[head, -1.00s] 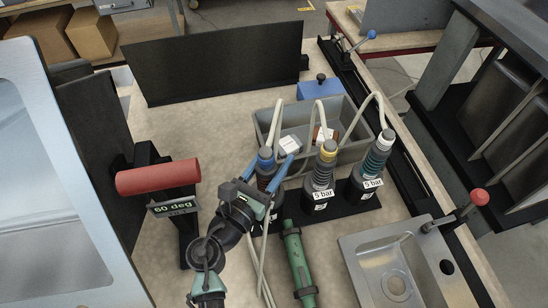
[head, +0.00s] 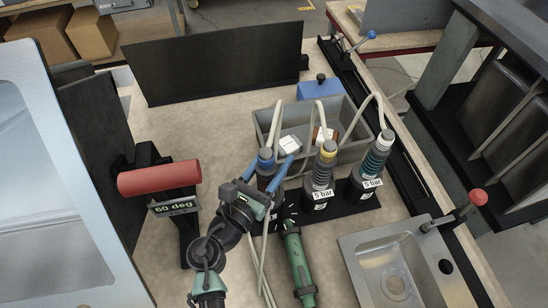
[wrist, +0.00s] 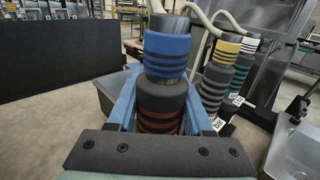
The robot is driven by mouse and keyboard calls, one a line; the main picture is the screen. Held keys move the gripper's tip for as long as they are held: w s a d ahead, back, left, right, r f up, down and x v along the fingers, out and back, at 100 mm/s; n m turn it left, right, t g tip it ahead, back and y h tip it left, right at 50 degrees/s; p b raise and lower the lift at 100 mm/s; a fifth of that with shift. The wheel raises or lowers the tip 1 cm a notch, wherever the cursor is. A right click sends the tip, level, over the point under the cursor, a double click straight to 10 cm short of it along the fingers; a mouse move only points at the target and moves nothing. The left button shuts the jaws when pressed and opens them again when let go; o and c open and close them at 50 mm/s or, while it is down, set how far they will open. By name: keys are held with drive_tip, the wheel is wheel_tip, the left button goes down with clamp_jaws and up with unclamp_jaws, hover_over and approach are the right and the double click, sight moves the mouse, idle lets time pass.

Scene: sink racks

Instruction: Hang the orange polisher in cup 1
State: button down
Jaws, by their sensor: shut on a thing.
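The polisher in my grasp has a blue collar and a dark body with orange-brown rings; it shows in the wrist view (wrist: 162,108) and in the head view (head: 265,160). My gripper (wrist: 160,100) has its two blue fingers shut on its body, one on each side. The polisher stands roughly upright, with a pale hose from its top. It is at the left end of the black cup rack (head: 345,209). The leftmost cup is mostly hidden behind my gripper, so I cannot tell whether the polisher's lower end is inside it.
A yellow-collared polisher (head: 323,170) and a white-collared one (head: 377,155) stand in the other cups, labelled 5 bar. A grey bin (head: 350,115) is behind. A green tool (head: 297,262) lies in front, a sink (head: 350,260) at right, a red cylinder (head: 158,179) at left.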

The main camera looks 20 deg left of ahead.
drive_tip(key=shift+r, duration=0.1)
idle(0.4)
drive_tip(key=shift+f+b, duration=0.6)
drive_tip(key=shift+f, duration=0.05)
drive_tip(key=shift+c, duration=1.1)
unclamp_jaws()
drive_tip(key=shift+f, duration=0.2)
drive_tip(key=s+a+b, duration=0.1)
drive_tip(key=s+a, duration=0.1)
drive_tip(key=s, duration=1)
drive_tip(key=shift+s+r, duration=0.15)
drive_tip(key=shift+s, duration=0.25)
